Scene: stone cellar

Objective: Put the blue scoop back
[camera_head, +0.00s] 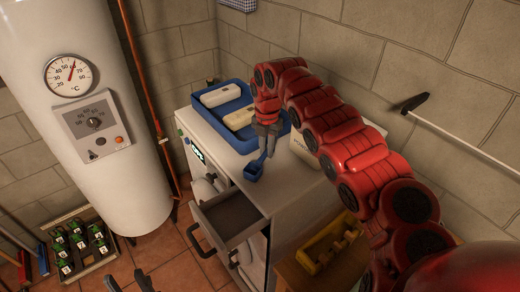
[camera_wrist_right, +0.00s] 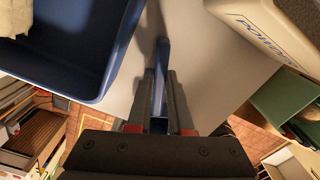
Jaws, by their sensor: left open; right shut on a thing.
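The blue scoop (camera_head: 254,171) hangs below my right gripper (camera_head: 267,138) over the white machine top (camera_head: 290,190). My right gripper is shut on its handle; whether the scoop touches the top, I cannot tell. In the right wrist view the blue handle (camera_wrist_right: 161,65) stands between the dark fingers (camera_wrist_right: 159,98). A white powder box (camera_head: 304,151) stands right of the scoop, partly hidden by my right arm; its lettering shows in the wrist view (camera_wrist_right: 262,25). My left gripper (camera_head: 130,284) is open and empty at the bottom edge, partly cut off.
A blue tray (camera_head: 205,118) with pale blocks stands behind the scoop. An open grey drawer (camera_head: 228,215) juts out at the front. A yellow tray (camera_head: 318,252) sits lower right. A white boiler (camera_head: 95,110) and a bottle crate (camera_head: 83,246) are at left.

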